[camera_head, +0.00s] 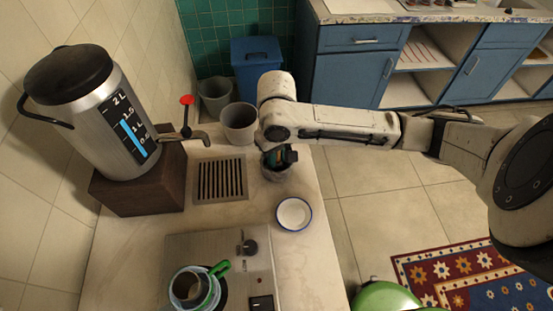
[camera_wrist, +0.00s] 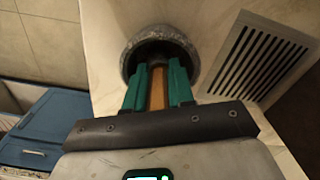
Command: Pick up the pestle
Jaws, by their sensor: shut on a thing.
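The wooden pestle (camera_wrist: 157,90) shows in the wrist view between the two teal fingers of my gripper (camera_wrist: 159,75), which is shut on it. Its far end is hidden in the dark inside of the grey stone mortar (camera_wrist: 168,34). The fingertips are at the mortar's mouth. In the head view my gripper (camera_head: 278,158) points down over the mortar (camera_head: 275,174) on the counter, and the wrist hides most of both. I cannot tell whether the pestle touches the mortar's bottom.
A white dish (camera_head: 294,214) stands close in front of the mortar. A hot plate (camera_head: 205,245) carries a pot (camera_head: 190,288).

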